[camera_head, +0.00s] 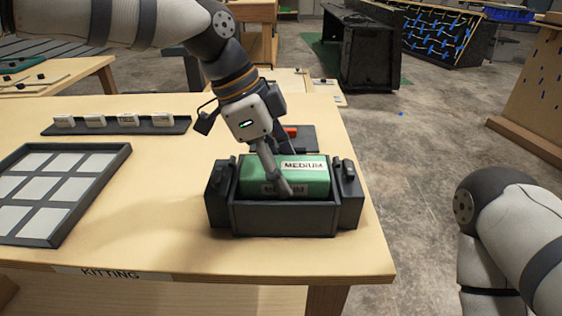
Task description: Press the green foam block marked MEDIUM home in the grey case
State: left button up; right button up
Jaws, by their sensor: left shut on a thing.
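The green foam block (312,183) carries MEDIUM labels on its top and front. It sits in the dark grey case (283,220), with its upper part standing above the case's front wall. How deep it sits inside is hidden by that wall. My left gripper (283,180) reaches down from above onto the block, shut on it, with one finger against its front face and the other partly hidden behind. My right gripper is out of view; only part of my right arm shows at the right edge.
A grey tray with white squares (122,152) lies on the table at the left. A dark rail with several small white blocks (95,121) is behind it. A dark item with an orange part (291,131) is behind the case. Bare table (150,225) lies left of the case.

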pick_arm(q)
jog(key=shift+f, duration=1.95)
jog(key=o, duration=0.9)
jog(key=v, duration=1.2)
jog(key=shift+r, duration=0.1)
